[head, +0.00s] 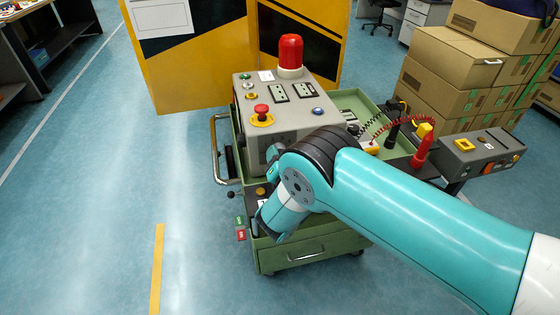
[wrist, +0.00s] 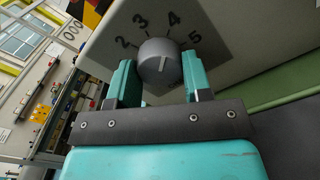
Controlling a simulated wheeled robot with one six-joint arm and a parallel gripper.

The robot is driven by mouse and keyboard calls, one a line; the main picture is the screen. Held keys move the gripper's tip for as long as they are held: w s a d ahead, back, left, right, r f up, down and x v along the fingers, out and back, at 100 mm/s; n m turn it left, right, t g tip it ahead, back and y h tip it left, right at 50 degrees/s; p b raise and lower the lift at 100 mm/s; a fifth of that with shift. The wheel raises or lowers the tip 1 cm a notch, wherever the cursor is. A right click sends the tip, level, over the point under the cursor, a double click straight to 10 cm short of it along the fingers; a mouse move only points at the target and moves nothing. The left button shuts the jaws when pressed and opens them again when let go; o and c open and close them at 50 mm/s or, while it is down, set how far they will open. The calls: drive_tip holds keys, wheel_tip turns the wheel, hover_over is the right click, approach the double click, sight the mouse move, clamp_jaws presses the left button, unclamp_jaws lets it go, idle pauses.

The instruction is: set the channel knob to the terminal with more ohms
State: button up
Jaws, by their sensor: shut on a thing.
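The channel knob (wrist: 158,62) is a round grey knob on a pale panel in the wrist view. The numbers 2, 3, 4 and 5 show around its upper side, and part of the label is hidden. In the head view my arm covers the knob and the fingers. No ohm reading is legible in either view.
A grey control box (head: 283,128) with a red lamp (head: 290,54) and red stop button (head: 262,111) stands on a green cart (head: 312,250). Red (head: 422,152) and black (head: 392,134) handles with coiled cords are at its right. Cardboard boxes (head: 455,60) stand behind. Floor is clear at left.

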drive_tip(key=m+b, duration=0.7)
drive_tip(key=m, duration=0.3)
drive_tip(key=shift+a+f+b, duration=0.1)
drive_tip(key=shift+b, duration=0.2)
drive_tip(key=shift+m+b, duration=0.45)
drive_tip(key=shift+m, duration=0.25)
drive_tip(key=o, duration=0.9)
drive_tip(key=shift+r, duration=0.2)
